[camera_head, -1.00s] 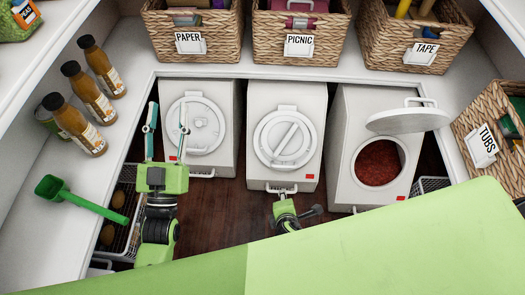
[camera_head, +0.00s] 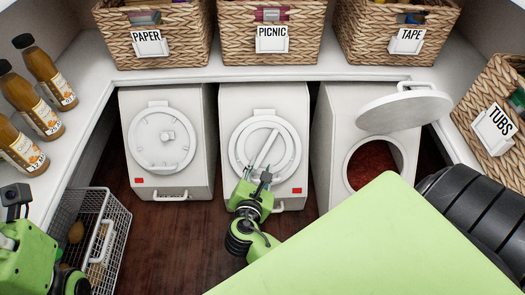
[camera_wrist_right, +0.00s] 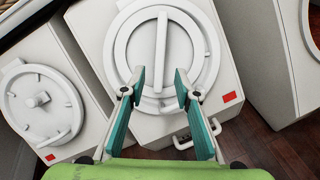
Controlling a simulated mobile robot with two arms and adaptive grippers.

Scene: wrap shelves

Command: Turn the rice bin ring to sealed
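Three white bins stand under the shelf; no label tells me which holds rice. The middle bin (camera_head: 232,104) has a closed round lid with a ring (camera_head: 240,145) and a raised bar (camera_head: 270,147), slanted in the head view. In the right wrist view the bar (camera_wrist_right: 161,45) is nearly upright. My right gripper (camera_head: 262,178) is at the lower front of this lid. In its wrist view the fingers (camera_wrist_right: 160,82) are open, with nothing between them, pointing at the lid's lower part. My left arm (camera_head: 25,255) is at the lower left; its fingers are not visible.
The left bin (camera_head: 135,108) has a closed lid with a small knob. The right bin (camera_head: 330,120) has its lid (camera_head: 404,108) swung up, showing red contents. A wire basket (camera_head: 117,225) stands at left. Bottles (camera_head: 38,112) and wicker baskets (camera_head: 155,50) line the shelf.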

